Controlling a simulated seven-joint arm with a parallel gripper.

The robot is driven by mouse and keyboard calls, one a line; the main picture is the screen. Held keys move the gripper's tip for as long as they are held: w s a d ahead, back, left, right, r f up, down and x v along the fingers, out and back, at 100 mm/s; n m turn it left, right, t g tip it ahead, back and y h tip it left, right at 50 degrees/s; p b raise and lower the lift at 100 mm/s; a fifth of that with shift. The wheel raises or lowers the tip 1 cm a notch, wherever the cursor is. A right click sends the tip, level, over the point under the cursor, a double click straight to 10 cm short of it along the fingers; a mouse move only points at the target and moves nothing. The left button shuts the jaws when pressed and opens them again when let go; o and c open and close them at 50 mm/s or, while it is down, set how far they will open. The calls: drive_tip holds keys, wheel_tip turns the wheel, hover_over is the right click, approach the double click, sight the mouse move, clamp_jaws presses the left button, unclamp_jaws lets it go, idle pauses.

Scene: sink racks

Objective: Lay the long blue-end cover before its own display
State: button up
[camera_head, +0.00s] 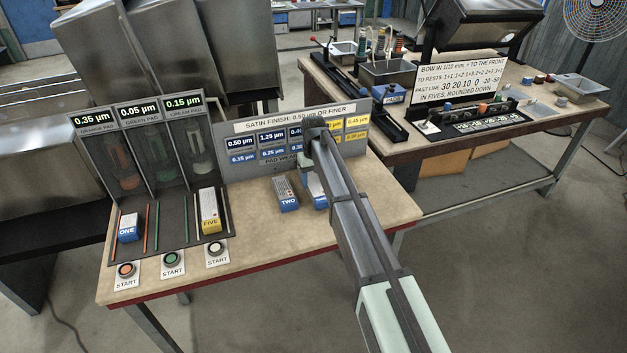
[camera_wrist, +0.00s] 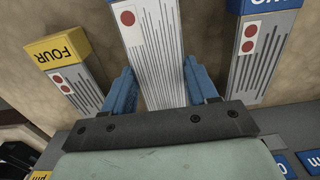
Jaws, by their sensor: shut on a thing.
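My gripper (camera_wrist: 159,70) is shut on a long pale cover with a striped top and a red dot (camera_wrist: 150,45). In the head view, this cover's blue end (camera_head: 319,201) shows beside my arm; its word is hidden. I cannot tell whether it touches the table. The blue-end cover TWO (camera_head: 287,198) lies to its left. A yellow-end cover FOUR (camera_wrist: 60,50) lies on its other side in the wrist view. Blue-end ONE (camera_head: 129,228) lies in the orange pad's lane. Yellow-end FIVE (camera_head: 210,215) lies in the cream pad's lane. The displays read 0.35 (camera_head: 87,120), 0.05 (camera_head: 131,111) and 0.15 (camera_head: 183,102).
A grey board (camera_head: 240,168) headed "SATIN FINISH: 0.50 µm OR FINER" stands behind the loose covers; my arm hides part of it. The green pad's lane (camera_head: 171,228) is empty. Start buttons (camera_head: 172,259) line the front edge. A second bench (camera_head: 440,140) stands at right.

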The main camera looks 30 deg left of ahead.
sight(314, 182)
drive_tip(key=shift+f, duration=0.25)
drive_tip(key=o, duration=1.2)
wheel_tip(314, 182, up, 12)
drive_tip(key=shift+r, duration=0.15)
